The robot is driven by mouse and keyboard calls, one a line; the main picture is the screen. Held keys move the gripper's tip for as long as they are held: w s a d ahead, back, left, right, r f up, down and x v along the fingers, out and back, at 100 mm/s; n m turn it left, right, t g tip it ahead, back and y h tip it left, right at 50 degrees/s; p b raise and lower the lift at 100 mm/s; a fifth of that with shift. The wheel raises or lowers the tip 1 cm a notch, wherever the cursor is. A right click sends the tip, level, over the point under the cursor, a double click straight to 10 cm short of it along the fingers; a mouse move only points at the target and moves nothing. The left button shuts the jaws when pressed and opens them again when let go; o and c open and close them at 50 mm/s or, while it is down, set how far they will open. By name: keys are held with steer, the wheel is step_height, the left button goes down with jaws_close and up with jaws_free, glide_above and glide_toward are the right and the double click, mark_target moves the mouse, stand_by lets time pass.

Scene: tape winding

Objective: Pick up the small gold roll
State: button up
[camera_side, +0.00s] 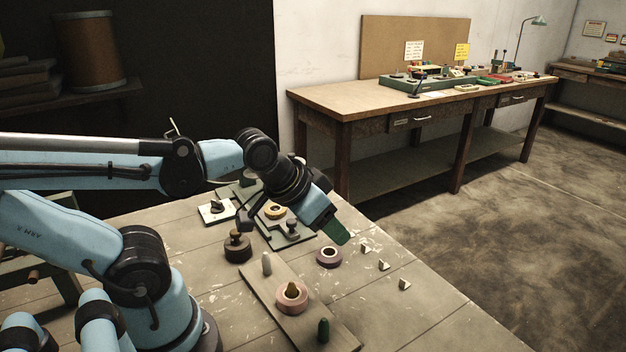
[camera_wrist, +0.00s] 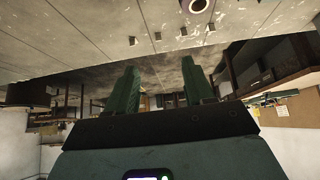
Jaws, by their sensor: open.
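The small gold roll (camera_side: 275,211) lies on a dark green plate (camera_side: 268,233) in the middle of the table in the side view, partly behind my arm. I cannot make it out in the wrist view. My gripper (camera_side: 335,231) is above the table, to the right of the gold roll and apart from it. Its green fingers also show in the wrist view (camera_wrist: 162,82), spread apart with nothing between them.
A purple roll (camera_side: 329,257) lies below my gripper. A pink roll (camera_side: 291,297) sits around a peg on a board (camera_side: 265,298) with other pegs. A dark knobbed weight (camera_side: 237,247), a white plate (camera_side: 215,211) and small pale wedges (camera_side: 384,265) stand nearby. The table's right front is clear.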

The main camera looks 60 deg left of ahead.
steer(key=shift+o, duration=0.5)
steer(key=o, duration=0.6)
steer(key=shift+o, duration=0.2)
steer(key=n+g, duration=0.7)
steer(key=n, duration=1.9)
glide_above(275, 209)
steer(key=f, duration=0.6)
steer(key=shift+w+d+f, duration=0.15)
steer(key=shift+d, duration=0.1)
steer(key=shift+a+f, duration=0.2)
steer(key=shift+f, duration=2.4)
